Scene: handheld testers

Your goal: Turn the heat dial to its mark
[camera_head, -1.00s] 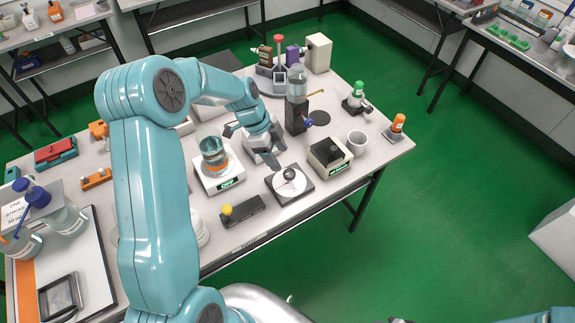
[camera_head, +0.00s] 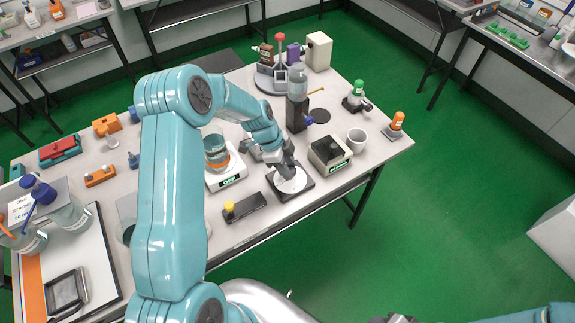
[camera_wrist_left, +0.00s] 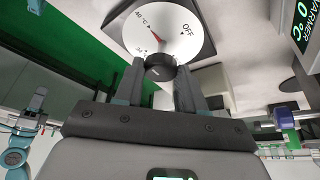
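The heat dial (camera_head: 298,184) has a round white face on a dark square base near the table's front edge. The left wrist view shows its face (camera_wrist_left: 150,30) with "OFF", "40 °C", black tick marks and a thin red line. Its black knob (camera_wrist_left: 161,67) is at the face's centre. My left gripper (camera_head: 285,172) is over the dial and covers part of it. In the left wrist view its fingers (camera_wrist_left: 158,82) are apart, one on each side of the knob; contact cannot be made out. Of my right gripper only a dark piece (camera_head: 398,319) shows at the bottom edge.
The warmer (camera_head: 328,154) stands right of the dial; its display (camera_wrist_left: 303,25) reads 0 °C. A white plate unit (camera_head: 228,177) with a beaker (camera_head: 216,152) stands to the left. A dark bar with a yellow knob (camera_head: 229,207) lies front left. A white cup (camera_head: 357,139) is farther right.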

